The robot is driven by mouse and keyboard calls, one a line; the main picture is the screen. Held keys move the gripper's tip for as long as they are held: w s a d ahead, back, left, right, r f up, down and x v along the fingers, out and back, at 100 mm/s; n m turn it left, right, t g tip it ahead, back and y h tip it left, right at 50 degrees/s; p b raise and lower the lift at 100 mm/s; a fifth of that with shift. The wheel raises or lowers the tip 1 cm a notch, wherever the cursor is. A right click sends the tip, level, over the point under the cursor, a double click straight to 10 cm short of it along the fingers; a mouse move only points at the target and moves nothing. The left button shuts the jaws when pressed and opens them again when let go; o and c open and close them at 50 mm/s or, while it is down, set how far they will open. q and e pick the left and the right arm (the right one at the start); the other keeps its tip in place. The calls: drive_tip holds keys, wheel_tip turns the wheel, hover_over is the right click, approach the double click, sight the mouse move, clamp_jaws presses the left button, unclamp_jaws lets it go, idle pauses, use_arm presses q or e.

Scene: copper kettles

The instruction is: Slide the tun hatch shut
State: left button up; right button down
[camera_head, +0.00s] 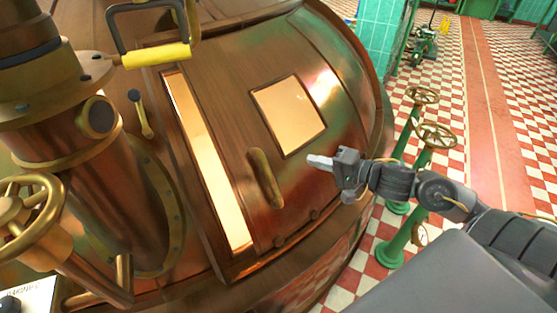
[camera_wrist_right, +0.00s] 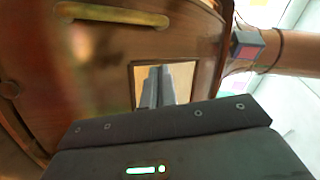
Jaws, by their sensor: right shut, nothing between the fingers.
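The tun hatch (camera_head: 230,110) is a curved copper panel on the big round tun, with a square glowing window (camera_head: 289,114) and an upright brass handle (camera_head: 265,178). A long bright gap (camera_head: 208,160) shows along its left side, so the hatch stands partly open. My right gripper (camera_head: 320,161) is shut and empty, to the right of the handle and just below the window, apart from the handle. In the right wrist view, its fingers (camera_wrist_right: 157,88) show in front of the window (camera_wrist_right: 183,78), with the handle (camera_wrist_right: 112,14) at the upper left. My left gripper is not in view.
A black bracket with a yellow grip (camera_head: 156,56) is above the gap. A copper pipe (camera_head: 110,190) and brass handwheel (camera_head: 25,215) stand left. Green valve posts (camera_head: 405,215) with brass wheels stand on the checkered floor behind my right arm.

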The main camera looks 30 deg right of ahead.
drive_tip(key=w+a+f, duration=0.2)
drive_tip(key=w+a, duration=0.5)
drive_tip(key=w, duration=0.1)
drive_tip(key=shift+f, duration=0.35)
drive_tip(key=shift+a, duration=0.2)
